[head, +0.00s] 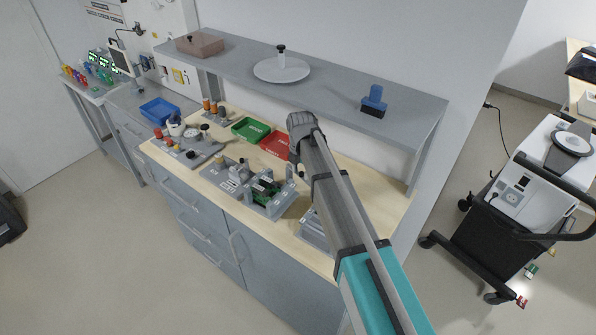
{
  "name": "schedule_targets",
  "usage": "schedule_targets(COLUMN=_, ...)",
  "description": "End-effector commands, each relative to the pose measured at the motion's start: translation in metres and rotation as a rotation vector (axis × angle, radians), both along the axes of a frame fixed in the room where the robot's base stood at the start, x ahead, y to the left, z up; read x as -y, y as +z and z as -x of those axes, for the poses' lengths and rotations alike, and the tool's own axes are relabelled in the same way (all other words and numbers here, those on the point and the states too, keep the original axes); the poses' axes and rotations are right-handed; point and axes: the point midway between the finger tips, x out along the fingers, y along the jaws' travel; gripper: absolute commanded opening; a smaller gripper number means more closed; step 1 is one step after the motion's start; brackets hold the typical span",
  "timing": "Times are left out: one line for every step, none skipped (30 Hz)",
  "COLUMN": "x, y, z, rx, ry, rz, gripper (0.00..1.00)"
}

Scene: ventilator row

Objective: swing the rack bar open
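A grey rack (284,207) with upright end plates stands on the wooden bench top, with green boards (264,188) in it. The rack bar is too small to pick out for certain, and I cannot tell whether it is open or shut. My arm reaches in from the lower right across the bench, and its dark joint is above and behind the rack in the picture. My gripper cannot be seen, so its fingers and its distance from the rack do not show.
A green tray (250,130) and a red tray (275,144) lie behind the rack. A grey fixture (232,176) stands to its left, and a board with knobs (190,148) farther left. A grey shelf (335,92) overhangs the bench. A cart (520,190) stands at right.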

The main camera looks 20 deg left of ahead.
Motion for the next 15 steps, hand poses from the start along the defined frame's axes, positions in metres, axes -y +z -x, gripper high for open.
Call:
schedule_targets(x=0.000, y=0.000, z=0.001, rx=0.002, ry=0.000, rz=0.002, gripper=0.39)
schedule_targets(x=0.000, y=0.000, z=0.001, rx=0.002, ry=0.000, rz=0.003, gripper=0.33)
schedule_targets(x=-0.001, y=0.000, z=0.002, rx=0.006, ry=-0.001, rz=0.006, gripper=0.26)
schedule_targets(x=-0.001, y=0.000, z=0.003, rx=0.009, ry=-0.002, rz=0.009, gripper=0.20)
schedule_targets(x=-0.002, y=0.000, z=0.005, rx=0.013, ry=-0.003, rz=0.013, gripper=0.15)
schedule_targets(x=-0.003, y=0.000, z=0.007, rx=0.020, ry=-0.005, rz=0.021, gripper=0.07)
schedule_targets(x=-0.003, y=0.000, z=0.009, rx=0.027, ry=-0.008, rz=0.028, gripper=0.02)
schedule_targets(x=-0.004, y=0.000, z=0.011, rx=0.034, ry=-0.011, rz=0.035, gripper=0.00)
schedule_targets(x=-0.005, y=0.000, z=0.014, rx=0.048, ry=-0.015, rz=0.049, gripper=0.00)
schedule_targets(x=-0.006, y=0.001, z=0.017, rx=0.059, ry=-0.019, rz=0.059, gripper=0.00)
schedule_targets(x=-0.007, y=0.001, z=0.021, rx=0.073, ry=-0.022, rz=0.071, gripper=0.00)
schedule_targets(x=-0.009, y=0.002, z=0.026, rx=0.091, ry=-0.029, rz=0.088, gripper=0.00)
schedule_targets(x=-0.010, y=0.002, z=0.030, rx=0.109, ry=-0.034, rz=0.103, gripper=0.00)
schedule_targets(x=-0.011, y=0.003, z=0.034, rx=0.128, ry=-0.039, rz=0.118, gripper=0.00)
schedule_targets(x=-0.013, y=0.004, z=0.041, rx=0.158, ry=-0.047, rz=0.139, gripper=0.00)
